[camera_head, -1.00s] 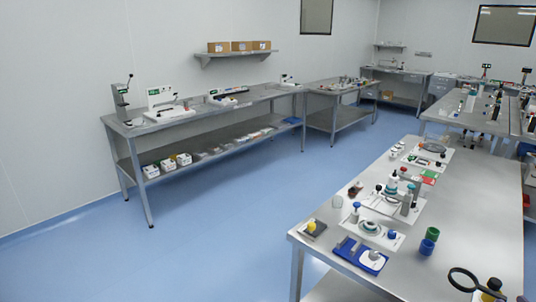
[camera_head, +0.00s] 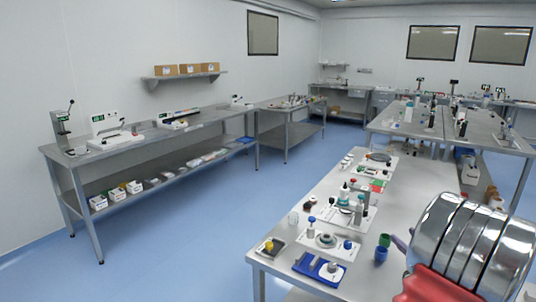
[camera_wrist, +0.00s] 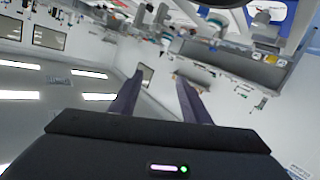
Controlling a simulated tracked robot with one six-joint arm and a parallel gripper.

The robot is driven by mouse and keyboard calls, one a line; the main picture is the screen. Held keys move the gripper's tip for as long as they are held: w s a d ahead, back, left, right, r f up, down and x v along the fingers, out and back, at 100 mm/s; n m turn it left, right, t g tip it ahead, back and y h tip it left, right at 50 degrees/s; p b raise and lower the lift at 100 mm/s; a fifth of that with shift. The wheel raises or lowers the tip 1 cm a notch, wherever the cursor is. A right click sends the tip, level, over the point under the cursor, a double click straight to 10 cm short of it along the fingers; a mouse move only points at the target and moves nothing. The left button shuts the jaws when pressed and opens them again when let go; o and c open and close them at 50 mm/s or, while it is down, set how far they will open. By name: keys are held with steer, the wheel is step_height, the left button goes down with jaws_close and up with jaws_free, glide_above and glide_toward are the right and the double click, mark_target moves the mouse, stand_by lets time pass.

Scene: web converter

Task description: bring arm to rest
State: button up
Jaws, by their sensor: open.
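My gripper (camera_wrist: 157,98) shows in the wrist view with its two dark fingers apart and nothing between them. The wrist view is tilted far over, with ceiling lights at the left and benches along the top. In the head view part of my arm, shiny metal rings and a red part, fills the lower right corner. The gripper's fingers touch nothing that I can see.
A steel bench (camera_head: 402,205) with small instruments and a blue tray (camera_head: 320,268) stands at the front right. A long bench (camera_head: 150,148) runs along the left wall under a shelf with boxes (camera_head: 184,70). Blue floor (camera_head: 190,240) between them is clear.

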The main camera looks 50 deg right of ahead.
steer(key=w+a+r+g, duration=0.15)
steer(key=w+r, duration=0.35)
steer(key=w, duration=0.6)
steer(key=w+a+r+g+y, duration=0.1)
steer(key=w+a+r, duration=0.2)
steer(key=w+a, duration=0.75)
steer(key=w+a+r+g, duration=0.1)
steer(key=w+a+r, duration=0.3)
steer(key=w+a, duration=0.6)
steer(key=s+a+f+n+y, duration=0.15)
steer(key=a+y, duration=0.25)
steer(key=a, duration=2)
steer(key=s+a+f+n+g+y, duration=0.1)
steer(key=s+a+y, duration=0.1)
steer(key=a, duration=0.4)
steer(key=s+a+f+n+y, duration=0.1)
steer(key=s+a+f+y, duration=0.1)
steer(key=s+a, duration=0.2)
steer(key=s+a+f+n+g+y, duration=0.1)
steer(key=s+a, duration=0.3)
steer(key=a, duration=0.6)
steer(key=shift+a+f+n+g+y, duration=0.25)
steer(key=shift+f+n+g+y, duration=0.15)
steer(key=shift+f+n, duration=0.25)
steer(key=shift+s+f, duration=0.1)
steer(key=shift+c, duration=0.4)
